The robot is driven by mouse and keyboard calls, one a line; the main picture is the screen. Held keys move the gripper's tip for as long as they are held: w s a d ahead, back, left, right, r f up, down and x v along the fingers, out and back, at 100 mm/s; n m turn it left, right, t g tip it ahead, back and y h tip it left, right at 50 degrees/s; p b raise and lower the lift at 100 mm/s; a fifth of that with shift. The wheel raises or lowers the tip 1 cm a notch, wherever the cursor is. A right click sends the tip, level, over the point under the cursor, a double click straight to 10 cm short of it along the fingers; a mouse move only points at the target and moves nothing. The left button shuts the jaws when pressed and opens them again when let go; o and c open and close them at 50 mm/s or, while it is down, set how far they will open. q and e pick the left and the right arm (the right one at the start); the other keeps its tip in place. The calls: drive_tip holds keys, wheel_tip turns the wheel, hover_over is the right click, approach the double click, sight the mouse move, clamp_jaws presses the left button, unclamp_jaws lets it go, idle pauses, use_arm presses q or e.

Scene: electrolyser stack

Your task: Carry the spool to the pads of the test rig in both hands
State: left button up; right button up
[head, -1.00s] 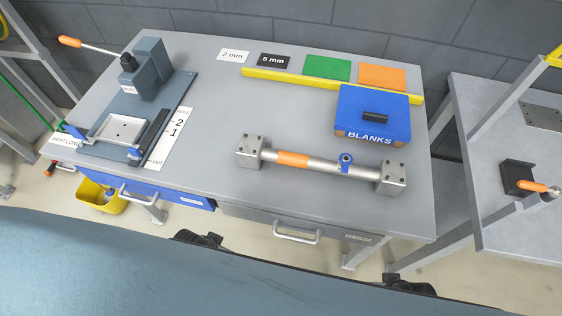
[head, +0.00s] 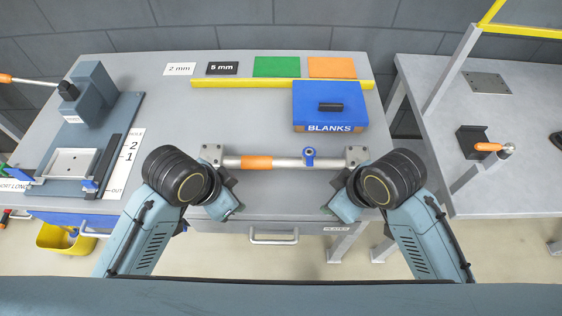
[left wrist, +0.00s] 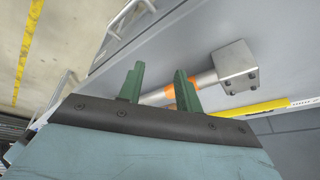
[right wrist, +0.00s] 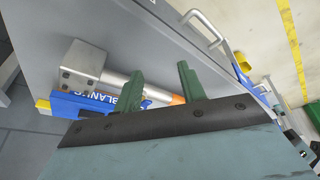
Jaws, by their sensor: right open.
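The spool (head: 285,163) lies across the front of the grey bench. It is a metal pipe with a square block at each end, an orange band and a blue fitting. My left gripper (head: 229,205) is just in front of its left end, empty. In the left wrist view its fingers (left wrist: 160,88) stand apart, with the spool (left wrist: 237,66) beyond them. My right gripper (head: 341,205) is in front of the right end, open and empty. In the right wrist view its fingers (right wrist: 163,85) are apart, with the spool (right wrist: 82,64) beyond. I cannot tell which fixture is the test rig.
A blue BLANKS box (head: 330,104) stands close behind the spool's right end. A yellow rail (head: 240,83) runs behind. A grey fixture (head: 92,95) stands at left. A second bench (head: 500,180) at right holds a black bracket (head: 472,141) and an orange-handled clamp (head: 495,147).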

use_arm(q)
drive_tip(key=w+d+r+m, duration=0.2)
drive_tip(key=w+m, duration=0.2)
drive_tip(key=w, duration=0.1)
use_arm(e)
drive_tip(key=w+a+r+n, duration=0.2)
drive_tip(key=w+n, duration=0.2)
drive_tip(key=w, duration=0.1)
use_arm(q)
drive_tip(key=m+g+y, duration=0.1)
drive_tip(key=m+y, duration=0.2)
drive_tip(key=m, duration=0.1)
approach(241, 159)
drive_tip(key=r, duration=0.2)
use_arm(e)
drive_tip(key=n+g+h, duration=0.1)
drive_tip(key=n+h, duration=0.2)
drive_tip(key=n, duration=0.1)
approach(327, 160)
drive_tip(key=r, duration=0.2)
use_arm(q)
drive_tip(key=shift+s+a+f, duration=0.15)
drive_tip(key=shift+s, duration=0.2)
use_arm(e)
drive_tip(key=shift+s+d+f, duration=0.1)
drive_tip(key=shift+s, duration=0.3)
drive_tip(key=shift+f, duration=0.1)
